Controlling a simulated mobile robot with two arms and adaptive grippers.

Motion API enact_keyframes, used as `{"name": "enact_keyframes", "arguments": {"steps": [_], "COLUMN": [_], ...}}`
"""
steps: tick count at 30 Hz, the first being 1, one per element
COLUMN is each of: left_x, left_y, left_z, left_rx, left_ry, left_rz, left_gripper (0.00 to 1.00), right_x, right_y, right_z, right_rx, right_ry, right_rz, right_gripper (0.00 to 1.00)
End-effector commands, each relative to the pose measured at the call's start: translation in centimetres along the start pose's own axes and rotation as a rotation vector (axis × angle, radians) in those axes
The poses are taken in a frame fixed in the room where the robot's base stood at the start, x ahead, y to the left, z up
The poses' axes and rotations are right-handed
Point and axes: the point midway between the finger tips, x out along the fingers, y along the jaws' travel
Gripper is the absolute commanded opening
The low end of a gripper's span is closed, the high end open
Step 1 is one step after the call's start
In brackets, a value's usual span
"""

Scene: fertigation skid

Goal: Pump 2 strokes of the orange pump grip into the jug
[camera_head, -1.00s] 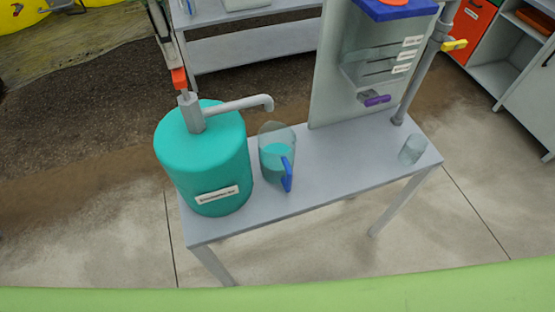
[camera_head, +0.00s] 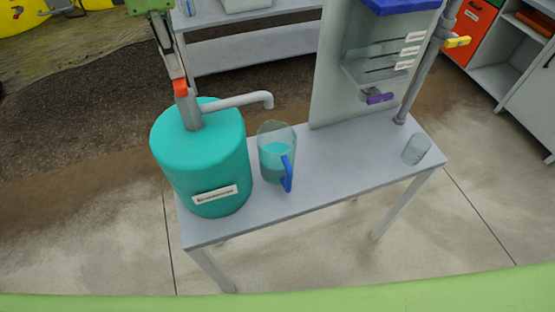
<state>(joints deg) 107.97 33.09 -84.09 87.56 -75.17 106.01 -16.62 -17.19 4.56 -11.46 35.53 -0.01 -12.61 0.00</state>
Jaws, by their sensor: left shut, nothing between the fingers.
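The orange pump grip (camera_head: 181,88) sits on top of the grey pump stem (camera_head: 189,113), which stands on the teal drum (camera_head: 200,160). The grey spout (camera_head: 240,100) reaches right from the stem, and its end is above the clear jug (camera_head: 277,137). The jug has a blue handle and holds teal liquid. My left gripper (camera_head: 178,78) comes down from above, shut and empty, with its tips at the top of the orange grip and partly hiding it. They look in contact. My right gripper is not in view.
The drum and jug stand on a grey bench (camera_head: 330,170). An empty clear cup (camera_head: 416,148) is at its right end. Behind it rise a panel (camera_head: 335,70) with a purple lever (camera_head: 378,98) and a pipe with a yellow handle (camera_head: 456,42). The bench between jug and cup is clear.

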Motion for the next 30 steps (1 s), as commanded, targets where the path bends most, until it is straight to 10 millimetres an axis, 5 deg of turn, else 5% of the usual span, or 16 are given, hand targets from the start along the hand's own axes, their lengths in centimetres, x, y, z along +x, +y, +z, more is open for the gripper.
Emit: {"name": "enact_keyframes", "arguments": {"steps": [15,30], "left_x": [1.1,-1.7], "left_y": [-0.1,0.0], "left_z": [0.0,0.0], "left_rx": [0.000,0.000], "left_ry": [0.002,0.002], "left_rz": [-0.003,-0.003], "left_gripper": [0.00,0.00], "right_x": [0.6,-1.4], "right_y": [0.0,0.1], "right_z": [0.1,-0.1], "right_rx": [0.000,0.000], "right_ry": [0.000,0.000], "right_rz": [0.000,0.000], "right_gripper": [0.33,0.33]}}
